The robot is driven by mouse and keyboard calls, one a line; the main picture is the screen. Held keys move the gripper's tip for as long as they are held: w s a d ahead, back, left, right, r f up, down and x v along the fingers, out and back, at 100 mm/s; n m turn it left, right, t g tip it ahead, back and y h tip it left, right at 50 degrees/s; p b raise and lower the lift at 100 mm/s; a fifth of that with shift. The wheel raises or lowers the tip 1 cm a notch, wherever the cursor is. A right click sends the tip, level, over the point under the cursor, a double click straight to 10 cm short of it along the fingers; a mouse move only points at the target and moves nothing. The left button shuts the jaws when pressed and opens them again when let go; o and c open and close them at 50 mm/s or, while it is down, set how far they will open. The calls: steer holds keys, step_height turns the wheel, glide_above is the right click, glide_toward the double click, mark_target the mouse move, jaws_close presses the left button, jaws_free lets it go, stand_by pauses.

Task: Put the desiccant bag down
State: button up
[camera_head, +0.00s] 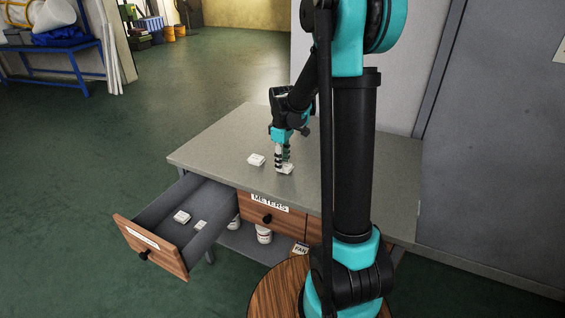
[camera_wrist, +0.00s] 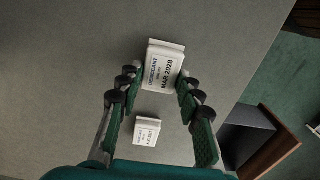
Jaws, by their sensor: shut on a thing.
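My gripper (camera_head: 283,158) is low over the grey worktop and is shut on a white desiccant bag (camera_head: 285,169). In the wrist view the bag (camera_wrist: 163,66) sits between the fingertips (camera_wrist: 161,84), and its label reads "DESICCANT USE BY MAR 2028". I cannot tell whether its underside touches the worktop. A second white packet (camera_head: 256,160) lies on the worktop to the left of my gripper. It also shows in the wrist view (camera_wrist: 147,131), smaller, with print too small to read fully.
The worktop (camera_head: 225,140) is otherwise clear around my gripper. An open drawer (camera_head: 150,245) at the front left holds two small white packets (camera_head: 182,217). A closed drawer labelled "METERS" (camera_head: 285,222) is beside it. White containers (camera_head: 264,234) stand on the shelf below.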

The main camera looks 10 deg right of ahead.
steer(key=shift+f, duration=0.3)
steer(key=o, duration=1.1)
steer(key=shift+o, duration=0.2)
steer(key=shift+r, duration=0.15)
step_height(320, 180, up, 12)
